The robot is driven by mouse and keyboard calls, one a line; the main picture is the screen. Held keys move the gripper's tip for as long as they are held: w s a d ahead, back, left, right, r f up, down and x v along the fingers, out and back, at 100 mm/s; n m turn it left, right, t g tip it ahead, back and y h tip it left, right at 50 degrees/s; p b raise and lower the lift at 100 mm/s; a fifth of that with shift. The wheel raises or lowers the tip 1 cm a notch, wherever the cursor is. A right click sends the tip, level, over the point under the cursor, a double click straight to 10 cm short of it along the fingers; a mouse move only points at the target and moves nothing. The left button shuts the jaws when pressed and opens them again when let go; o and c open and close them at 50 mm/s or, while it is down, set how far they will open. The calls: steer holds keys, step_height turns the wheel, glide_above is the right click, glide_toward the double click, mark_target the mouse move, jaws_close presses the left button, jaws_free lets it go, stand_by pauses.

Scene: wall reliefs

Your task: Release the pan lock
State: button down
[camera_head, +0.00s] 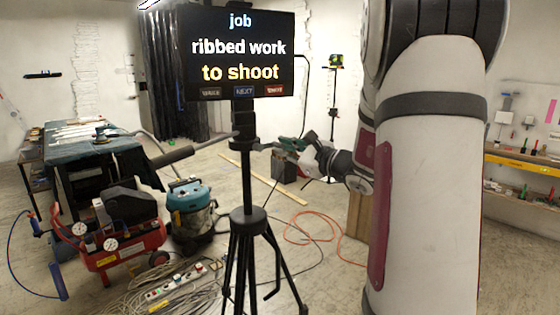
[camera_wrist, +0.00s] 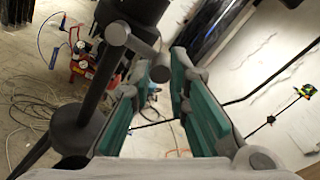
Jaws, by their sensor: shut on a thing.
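The tripod head (camera_head: 246,128) stands under a black screen in the head view, with a dark pan handle (camera_head: 172,157) reaching left. In the wrist view, a grey lock lever (camera_wrist: 136,45) with a round boss sticks out from the dark tripod head (camera_wrist: 138,10). My gripper (camera_head: 282,144) is at the right side of the head. In the wrist view, my gripper (camera_wrist: 160,70) has its teal-padded fingers on either side of the lever's far end and is shut on it. The exact contact at the fingertips is partly hidden.
The screen (camera_head: 240,52) above the head reads "job ribbed work to shoot". Tripod legs (camera_head: 246,255) spread below. A red compressor (camera_head: 125,245), a blue vacuum (camera_head: 190,205) and loose cables stand at left. My arm covers much of the right side.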

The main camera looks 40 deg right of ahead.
steer(key=shift+r+n, duration=0.15)
steer(key=shift+n, duration=0.15)
steer(key=c, duration=1.5)
jaws_free()
steer(key=shift+c, duration=0.2)
steer(key=s, duration=1.2)
steer(key=shift+d, duration=0.25)
